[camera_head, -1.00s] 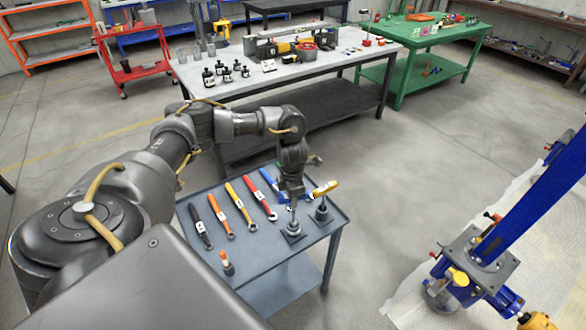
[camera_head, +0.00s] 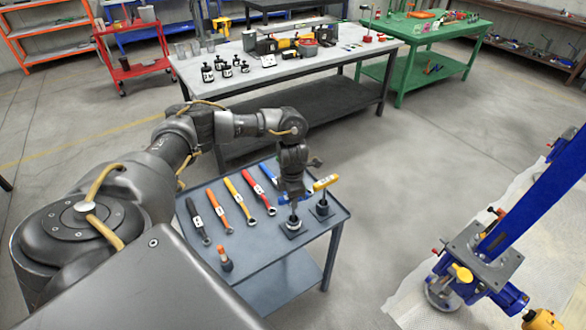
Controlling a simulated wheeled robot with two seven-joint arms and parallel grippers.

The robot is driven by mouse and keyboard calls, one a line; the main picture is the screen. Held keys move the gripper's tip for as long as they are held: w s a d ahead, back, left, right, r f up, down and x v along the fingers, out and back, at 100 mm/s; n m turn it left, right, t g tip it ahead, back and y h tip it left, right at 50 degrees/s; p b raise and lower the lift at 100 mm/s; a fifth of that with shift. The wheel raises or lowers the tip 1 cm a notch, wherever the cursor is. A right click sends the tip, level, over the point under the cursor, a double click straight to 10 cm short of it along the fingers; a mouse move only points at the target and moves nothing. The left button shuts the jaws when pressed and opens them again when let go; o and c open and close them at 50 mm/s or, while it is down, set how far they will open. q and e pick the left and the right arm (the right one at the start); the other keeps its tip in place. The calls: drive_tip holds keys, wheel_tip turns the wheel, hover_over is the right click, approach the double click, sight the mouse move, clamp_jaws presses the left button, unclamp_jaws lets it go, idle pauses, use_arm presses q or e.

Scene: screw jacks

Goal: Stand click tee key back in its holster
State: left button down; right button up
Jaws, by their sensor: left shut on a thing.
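My left gripper (camera_head: 293,196) points down over the right part of the small blue-grey tool table (camera_head: 262,252). It is shut on a tee key, whose thin shaft (camera_head: 293,212) shows below the fingers. The key's handle is mostly hidden by the gripper. The shaft's lower end is at a dark square-based holster (camera_head: 291,229); how deep it sits I cannot tell. A second tee key with a yellow handle (camera_head: 326,182) stands upright in another dark holster (camera_head: 322,209), just right of my gripper. My right gripper is not in view.
Spanners with black (camera_head: 195,212), orange (camera_head: 214,203), yellow (camera_head: 235,190) and red (camera_head: 255,187) handles lie left of my gripper. A small orange-topped tool (camera_head: 225,258) stands near the front edge. A blue jack assembly (camera_head: 475,258) stands at the right.

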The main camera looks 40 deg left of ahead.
use_arm(q)
drive_tip(key=c, duration=1.2)
unclamp_jaws()
drive_tip(key=shift+r, duration=0.1)
drive_tip(key=shift+r, duration=0.3)
wheel_tip(320, 180, up, 10)
drive_tip(key=shift+s, duration=0.1)
